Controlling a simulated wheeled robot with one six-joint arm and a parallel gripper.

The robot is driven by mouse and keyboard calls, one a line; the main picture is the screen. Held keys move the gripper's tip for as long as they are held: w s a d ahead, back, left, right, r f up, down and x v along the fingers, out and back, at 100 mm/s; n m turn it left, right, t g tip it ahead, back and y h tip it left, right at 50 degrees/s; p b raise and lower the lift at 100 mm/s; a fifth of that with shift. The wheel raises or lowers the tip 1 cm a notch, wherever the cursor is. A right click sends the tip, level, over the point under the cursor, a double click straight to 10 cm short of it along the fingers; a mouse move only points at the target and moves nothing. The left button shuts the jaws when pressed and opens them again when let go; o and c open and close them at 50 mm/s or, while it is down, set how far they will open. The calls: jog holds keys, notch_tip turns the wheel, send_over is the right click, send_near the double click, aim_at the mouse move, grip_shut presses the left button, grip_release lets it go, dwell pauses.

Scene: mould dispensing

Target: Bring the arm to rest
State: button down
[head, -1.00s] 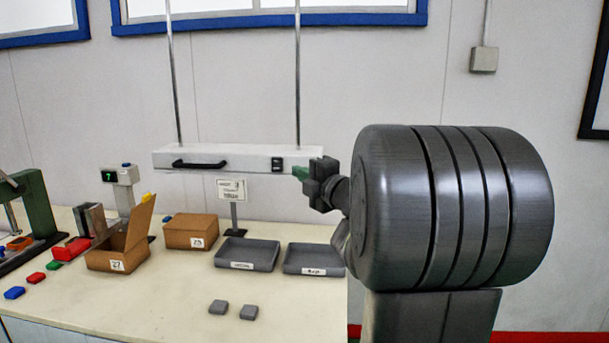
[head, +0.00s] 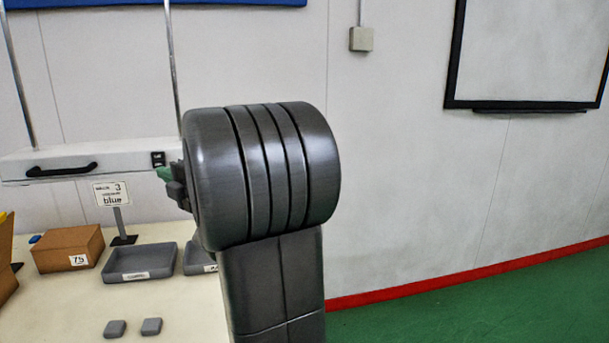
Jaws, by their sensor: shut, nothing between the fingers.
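My gripper (head: 164,174) shows only in part at the left side of my large grey arm link, which hides the rest of it. Its green fingertips point left, in front of the right end of the white hanging bar. It is shut and empty, and appears above the table's level, apart from the trays. My arm is folded, with the thick grey link across the middle of the view.
The white bar (head: 100,157) hangs above. Green floor (head: 480,300) at right is clear.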

jog(key=v, duration=0.3)
jog(key=shift+s+d+r, duration=0.1)
jog(key=shift+s+r, duration=0.2)
